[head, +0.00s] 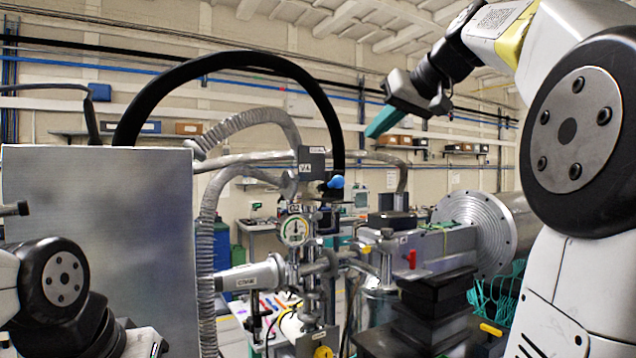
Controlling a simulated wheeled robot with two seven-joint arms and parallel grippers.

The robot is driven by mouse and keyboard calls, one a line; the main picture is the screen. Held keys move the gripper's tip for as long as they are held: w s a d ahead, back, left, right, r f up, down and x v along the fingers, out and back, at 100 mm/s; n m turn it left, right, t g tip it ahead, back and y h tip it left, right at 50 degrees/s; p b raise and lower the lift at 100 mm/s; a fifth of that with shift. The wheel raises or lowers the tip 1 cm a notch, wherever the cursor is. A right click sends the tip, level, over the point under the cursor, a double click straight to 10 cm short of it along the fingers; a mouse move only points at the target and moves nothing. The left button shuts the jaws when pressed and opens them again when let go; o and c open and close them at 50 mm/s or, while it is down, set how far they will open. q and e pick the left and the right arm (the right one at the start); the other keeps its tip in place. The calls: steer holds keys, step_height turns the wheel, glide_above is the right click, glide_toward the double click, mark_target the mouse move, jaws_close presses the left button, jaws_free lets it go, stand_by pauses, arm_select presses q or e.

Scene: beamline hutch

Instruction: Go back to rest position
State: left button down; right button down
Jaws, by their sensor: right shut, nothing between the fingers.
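My right arm comes in from the right, bent upward. My right gripper (384,121), with teal fingers, is shut and empty. It is raised in the air, pointing down and to the left. In the picture it lies right of the black hose arch and above the valve assembly, and I see no contact with anything. Part of my left arm shows at the lower left, in front of a grey metal panel (100,235). My left gripper is not visible.
A valve assembly with a gauge (295,230) and a blue-tipped knob (336,182) stands in the middle, with corrugated hoses (208,240) beside it. A black hose (245,62) arches above. A large metal flange (480,235) and a dark stacked stage (432,310) stand at right.

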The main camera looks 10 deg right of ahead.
steer(key=s+a+f+g+h, duration=0.1)
steer(key=s+a+f, duration=0.2)
steer(key=f, duration=0.9)
steer(key=s+a+f+m+g, duration=0.1)
steer(key=s+a+f+g, duration=0.1)
steer(key=s+f, duration=0.7)
steer(key=s+a+f+g+h, duration=0.1)
steer(key=s+a+f, duration=0.4)
steer(key=f, duration=1.2)
steer(key=shift+s+f+m+g+h, duration=0.3)
steer(key=shift+s+g, duration=0.2)
steer(key=shift+s, duration=0.15)
